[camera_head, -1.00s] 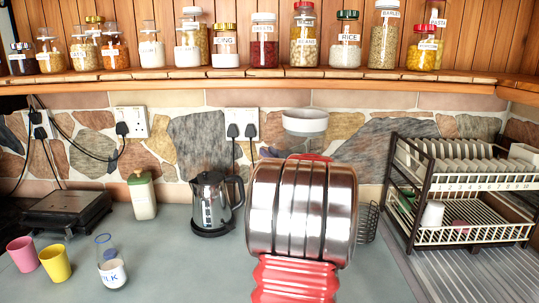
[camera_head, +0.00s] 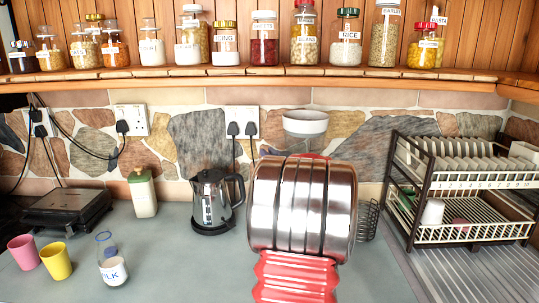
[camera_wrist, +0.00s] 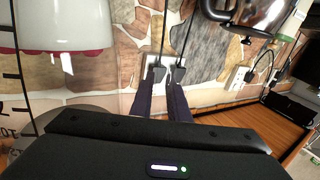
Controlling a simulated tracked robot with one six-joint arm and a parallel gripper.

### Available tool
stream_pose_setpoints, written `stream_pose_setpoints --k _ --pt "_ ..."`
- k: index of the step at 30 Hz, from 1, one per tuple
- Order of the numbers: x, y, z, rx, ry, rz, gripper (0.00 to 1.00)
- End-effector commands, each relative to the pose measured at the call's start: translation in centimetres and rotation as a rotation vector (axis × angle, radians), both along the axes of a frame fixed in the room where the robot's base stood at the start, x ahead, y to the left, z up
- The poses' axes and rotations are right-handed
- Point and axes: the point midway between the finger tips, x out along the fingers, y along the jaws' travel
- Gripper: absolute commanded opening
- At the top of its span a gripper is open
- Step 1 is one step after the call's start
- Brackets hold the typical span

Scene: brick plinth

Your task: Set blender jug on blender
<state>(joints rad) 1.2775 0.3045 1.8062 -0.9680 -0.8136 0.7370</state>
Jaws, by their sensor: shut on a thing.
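My gripper (camera_wrist: 166,103) shows as two dark fingers close together in the wrist view, in front of a double wall socket; in the head view my own arm hides it. At the left edge of the wrist view are black measuring ticks and partial lettering (camera_wrist: 17,85), seemingly on a clear surface, which may be the blender jug; its outline and the finger contact cannot be made out. No blender base can be made out in either view. The middle of the counter is hidden behind my arm.
A steel kettle (camera_head: 210,203) stands left of my arm, with a milk bottle (camera_head: 112,262) and two cups further left. A pale grey bowl-like thing (camera_head: 305,124) shows behind my arm. A dish rack (camera_head: 465,185) stands right. A jar shelf (camera_head: 270,72) runs above.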

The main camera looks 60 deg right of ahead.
Motion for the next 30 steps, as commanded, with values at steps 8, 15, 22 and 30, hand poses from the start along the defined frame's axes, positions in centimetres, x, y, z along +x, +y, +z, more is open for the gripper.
stream_pose_setpoints --k 8,15,22,30 --pt "0.0 0.0 0.2 -0.005 -0.002 0.000 0.23" --pt "-0.1 0.0 -0.4 0.005 0.002 -0.001 0.23" --pt "-0.9 0.5 -0.2 0.001 0.000 -0.002 0.23" --pt "-2.1 1.4 -0.2 0.001 0.001 -0.002 0.23"
